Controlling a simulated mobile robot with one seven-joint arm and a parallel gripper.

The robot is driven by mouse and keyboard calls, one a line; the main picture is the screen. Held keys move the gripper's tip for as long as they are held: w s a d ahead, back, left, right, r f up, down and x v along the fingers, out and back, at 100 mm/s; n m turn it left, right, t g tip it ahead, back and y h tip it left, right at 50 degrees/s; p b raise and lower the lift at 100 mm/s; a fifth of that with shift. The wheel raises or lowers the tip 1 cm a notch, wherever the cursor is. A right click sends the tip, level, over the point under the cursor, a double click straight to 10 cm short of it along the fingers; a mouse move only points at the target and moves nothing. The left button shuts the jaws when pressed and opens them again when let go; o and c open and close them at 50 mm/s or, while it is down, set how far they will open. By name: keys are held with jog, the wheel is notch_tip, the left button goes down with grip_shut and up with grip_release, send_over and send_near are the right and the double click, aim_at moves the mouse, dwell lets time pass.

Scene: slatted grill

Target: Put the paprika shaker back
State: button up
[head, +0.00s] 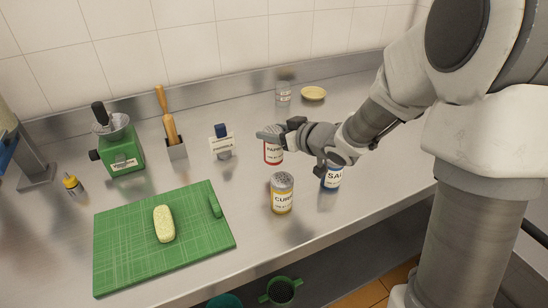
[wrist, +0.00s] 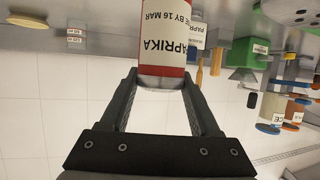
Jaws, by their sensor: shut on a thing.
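The paprika shaker (head: 272,156) has a red and white label and is partly hidden behind my gripper in the head view. In the wrist view the shaker (wrist: 163,48) shows upside down between the two fingers, its label reading PAPRIKA. My gripper (head: 270,139) is shut on it near one end. I cannot tell whether its base touches the counter. A yellow-labelled curry shaker (head: 282,197) stands nearer the front. A blue-labelled salt shaker (head: 332,180) stands to the right, partly under my wrist.
A card stand (head: 221,145) is left of the paprika shaker. Farther left are a utensil holder (head: 176,150), a green grinder (head: 122,158) and a green cutting board (head: 120,252). A glass jar (head: 283,92) and yellow dish (head: 313,93) stand at the back.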

aim_at(280, 149)
jog(key=shift+f+b, duration=0.6)
jog(key=shift+f, duration=1.75)
jog(key=shift+f, duration=0.15)
jog(key=o, duration=1.4)
jog(key=shift+o, duration=0.2)
